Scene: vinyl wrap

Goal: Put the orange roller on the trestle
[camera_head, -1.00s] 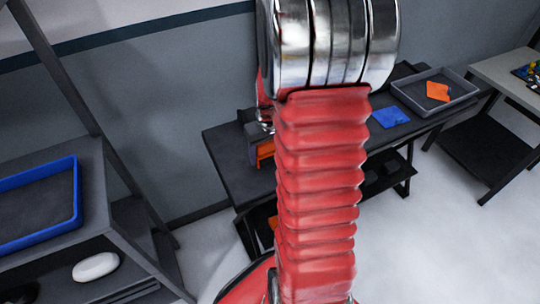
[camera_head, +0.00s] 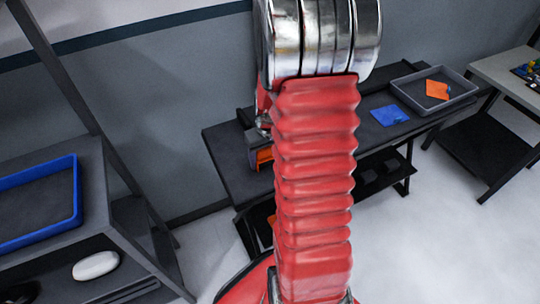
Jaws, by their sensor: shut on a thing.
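My gripper (camera_head: 258,140) is mostly hidden behind my red arm, over the left part of the dark table. An orange piece (camera_head: 264,155) shows at it, just left of the arm. It appears to be the orange roller, held in the shut jaws, but the arm covers most of it. The dark table (camera_head: 228,166), which looks like the trestle, stands against the wall. I cannot tell whether the roller touches its top.
A blue flat piece (camera_head: 390,115) lies on the table's right part. Beyond it is a grey tray (camera_head: 470,93) with an orange flat piece (camera_head: 437,89). A blue tray (camera_head: 77,195) and a white rounded object (camera_head: 96,265) are at left. A pale table (camera_head: 505,75) stands right.

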